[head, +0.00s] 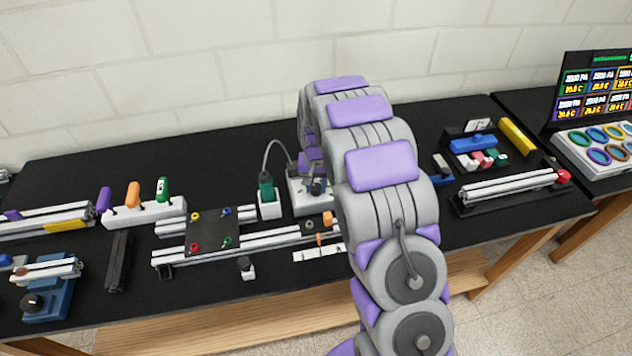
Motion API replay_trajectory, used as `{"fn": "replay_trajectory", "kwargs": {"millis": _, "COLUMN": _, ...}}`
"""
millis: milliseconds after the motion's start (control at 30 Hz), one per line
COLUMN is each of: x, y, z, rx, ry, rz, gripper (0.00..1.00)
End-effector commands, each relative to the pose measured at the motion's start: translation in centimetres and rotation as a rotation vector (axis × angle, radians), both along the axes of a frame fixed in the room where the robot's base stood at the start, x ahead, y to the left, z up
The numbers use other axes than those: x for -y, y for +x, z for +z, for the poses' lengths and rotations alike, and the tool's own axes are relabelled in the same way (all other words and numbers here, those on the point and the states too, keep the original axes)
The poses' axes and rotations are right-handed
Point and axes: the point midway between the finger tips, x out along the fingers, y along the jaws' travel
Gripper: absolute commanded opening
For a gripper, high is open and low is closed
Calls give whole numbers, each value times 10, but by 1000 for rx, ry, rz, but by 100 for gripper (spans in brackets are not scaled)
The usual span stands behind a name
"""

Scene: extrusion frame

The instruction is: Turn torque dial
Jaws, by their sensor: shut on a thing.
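A light grey control box (301,207) stands on the black table behind the extrusion frame, left of my arm. A grey cable loops from it to a green-and-black screwdriver (266,187) upright in a white holder. My gripper (317,187) points down at the box and is small and partly covered by my arm. It is shut on a part at the box's top, which I take to be the torque dial. The dial itself is hidden by the fingers, so its marks and angle cannot be read.
An aluminium extrusion frame (270,241) with a dark plate (213,232) lies in front of the box. A white rack (145,212) with coloured handles is to the left. A blue fixture (52,293) stands front left. Trays with bars and clips (507,186) are on the right.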

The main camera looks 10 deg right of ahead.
Motion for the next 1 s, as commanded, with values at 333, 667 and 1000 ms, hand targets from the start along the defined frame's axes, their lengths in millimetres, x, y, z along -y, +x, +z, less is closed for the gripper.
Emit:
{"fn": "replay_trajectory", "kwargs": {"millis": 333, "x": -1, "y": -2, "z": -3, "rx": -7, "ry": 1, "rz": -14, "gripper": 5}}
{"fn": "replay_trajectory", "kwargs": {"millis": 667, "x": 0, "y": -1, "z": -2, "rx": -5, "ry": 0, "rz": -13, "gripper": 55}}
{"fn": "replay_trajectory", "kwargs": {"millis": 1000, "x": 0, "y": -1, "z": 1, "rx": -2, "ry": 0, "rz": -12, "gripper": 61}}
